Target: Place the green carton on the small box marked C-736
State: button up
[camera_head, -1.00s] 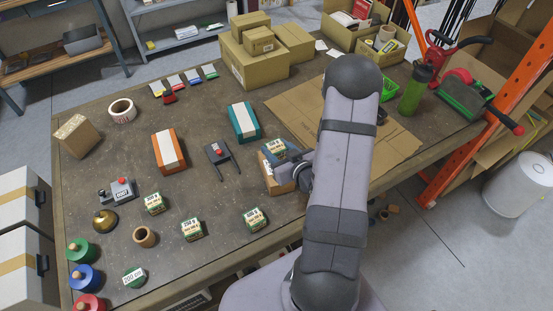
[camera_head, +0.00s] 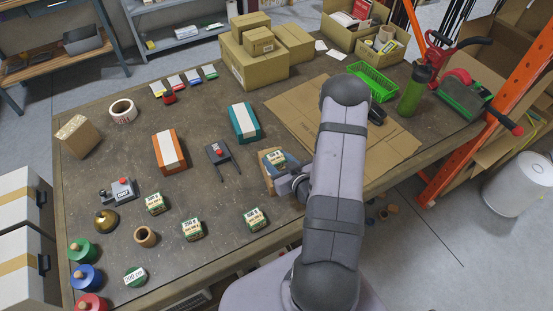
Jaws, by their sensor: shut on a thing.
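My gripper (camera_head: 282,165) is shut on a green carton (camera_head: 274,157) with a white label, right of the table's middle. The carton is over a small brown box (camera_head: 267,181). I cannot tell whether the carton touches the box or is slightly above it. My gripper and arm hide part of the box, and no marking on it can be read. Other similar green cartons stand on the table: one at the left (camera_head: 155,203), one at the front (camera_head: 192,229) and one nearer my arm (camera_head: 255,218).
A black device with a red button (camera_head: 218,154) lies just left of the box. Flat cardboard (camera_head: 300,103) lies behind. Bare table (camera_head: 218,196) shows between the box and the loose cartons.

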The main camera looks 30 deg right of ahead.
jog(key=shift+f, duration=0.15)
jog(key=o, duration=1.2)
jog(key=shift+c, duration=0.2)
jog(key=shift+r, duration=0.25)
jog(key=shift+s, duration=0.35)
jog(key=p+v, duration=0.3)
jog(key=v, duration=0.8)
jog(key=shift+p, duration=0.35)
